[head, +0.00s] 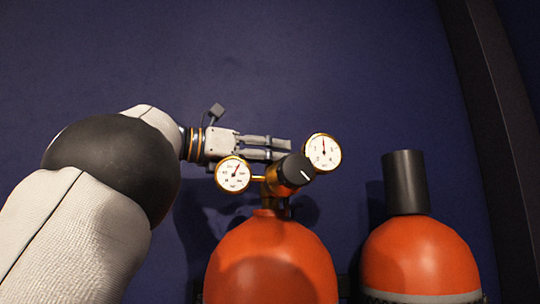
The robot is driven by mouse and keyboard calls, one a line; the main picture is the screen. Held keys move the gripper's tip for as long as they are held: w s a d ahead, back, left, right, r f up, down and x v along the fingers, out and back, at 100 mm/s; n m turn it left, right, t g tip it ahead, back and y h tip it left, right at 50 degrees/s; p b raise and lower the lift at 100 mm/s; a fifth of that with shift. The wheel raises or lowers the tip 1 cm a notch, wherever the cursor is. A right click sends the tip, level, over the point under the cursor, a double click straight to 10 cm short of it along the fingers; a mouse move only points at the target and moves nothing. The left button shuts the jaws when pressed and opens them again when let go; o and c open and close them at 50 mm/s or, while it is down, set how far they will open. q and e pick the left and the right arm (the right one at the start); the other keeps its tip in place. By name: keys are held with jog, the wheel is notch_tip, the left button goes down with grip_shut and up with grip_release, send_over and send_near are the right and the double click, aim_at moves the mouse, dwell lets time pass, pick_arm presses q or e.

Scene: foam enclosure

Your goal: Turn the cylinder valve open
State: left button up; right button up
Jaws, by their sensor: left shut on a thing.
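The orange cylinder (270,262) stands upright at the lower middle, with a brass valve and regulator on top. Its black valve knob (295,170) carries a white line mark and is tilted toward the upper right. My left gripper (284,149) comes in from the left, with its grey fingers reaching across at the knob's upper left side. It is shut on the valve knob, though the knob partly hides the contact. My right gripper is not in view.
Two round white gauges, the left gauge (232,174) and the right gauge (322,152), flank the knob closely. A second orange cylinder (420,250) with a black cap (404,182) stands at the right. A dark blue wall (330,60) lies behind, with a dark post (490,110) at the right.

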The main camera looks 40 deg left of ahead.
pick_arm(q)
jog(key=n+t+y, duration=0.1)
jog(key=n+y, duration=0.1)
jog(key=y, duration=0.1)
jog(key=shift+n+y, duration=0.3)
jog(key=shift+y, duration=0.1)
jog(key=o, duration=1.2)
jog(key=v, duration=1.2)
jog(key=shift+f, duration=0.25)
